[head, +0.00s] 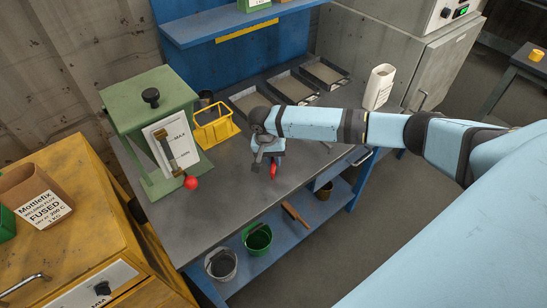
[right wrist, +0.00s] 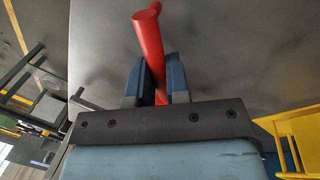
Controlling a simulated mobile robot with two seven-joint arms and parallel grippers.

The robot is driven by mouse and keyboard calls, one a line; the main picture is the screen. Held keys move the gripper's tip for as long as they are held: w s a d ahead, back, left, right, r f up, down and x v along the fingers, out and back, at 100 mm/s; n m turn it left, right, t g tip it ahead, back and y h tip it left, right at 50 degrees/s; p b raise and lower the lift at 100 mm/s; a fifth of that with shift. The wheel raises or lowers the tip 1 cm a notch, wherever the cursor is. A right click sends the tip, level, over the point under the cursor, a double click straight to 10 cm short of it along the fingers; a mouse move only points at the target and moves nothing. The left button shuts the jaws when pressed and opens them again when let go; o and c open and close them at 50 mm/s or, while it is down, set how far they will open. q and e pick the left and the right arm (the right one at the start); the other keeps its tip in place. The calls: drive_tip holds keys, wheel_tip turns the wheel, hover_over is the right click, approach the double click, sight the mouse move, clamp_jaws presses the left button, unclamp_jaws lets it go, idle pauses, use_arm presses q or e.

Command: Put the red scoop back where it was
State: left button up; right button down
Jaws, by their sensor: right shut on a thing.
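The red scoop (head: 273,172) is in my right gripper (head: 267,163), above the grey bench top near its front edge. In the right wrist view the red handle (right wrist: 149,40) stands between the two blue-grey fingers of the right gripper (right wrist: 161,82), which are shut on it. The scoop's far end is hidden behind the gripper and cannot be made out. I cannot tell whether the scoop touches the bench. My left gripper is not in view.
A yellow wire rack (head: 214,128) stands left of my gripper, beside a green machine (head: 150,100) with a red-knobbed lever. Several grey trays (head: 293,88) line the back of the bench (head: 225,190). A white container (head: 379,87) stands at the right. Buckets (head: 257,239) sit on the lower shelf.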

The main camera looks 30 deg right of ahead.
drive_tip(key=c, duration=1.1)
unclamp_jaws()
drive_tip(key=shift+r, duration=0.4)
drive_tip(key=v, duration=1.1)
drive_tip(key=shift+r+b, duration=0.3)
drive_tip(key=shift+b, duration=0.15)
drive_tip(key=shift+a, duration=0.1)
